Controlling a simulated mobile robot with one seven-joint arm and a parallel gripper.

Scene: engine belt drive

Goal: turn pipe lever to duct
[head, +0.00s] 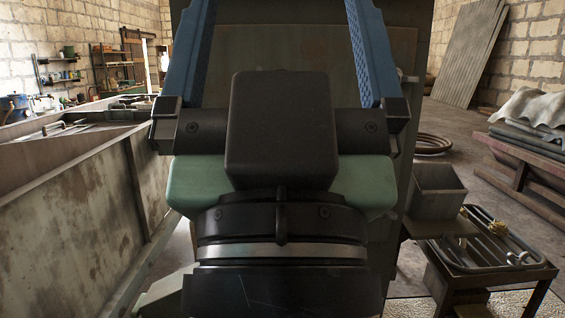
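My gripper (278,10) fills the middle of the head view, seen from behind. Its two blue fingers stand wide apart and run up to the top edge of the picture. I see nothing held between the parts of the fingers that show. Beyond it stands a large grey-green metal cabinet or panel (290,48), mostly hidden by my gripper and wrist. A small pale fitting (408,78) sticks out at the panel's right edge; I cannot tell whether it is the pipe lever. I cannot make out the duct.
A long rusty metal trough (75,195) runs along the left. At the right stand a small metal table (485,270) with bent tubes, an open grey box (437,190) and a rack with folded cloths (530,130). A hose coil (432,144) lies on open floor behind.

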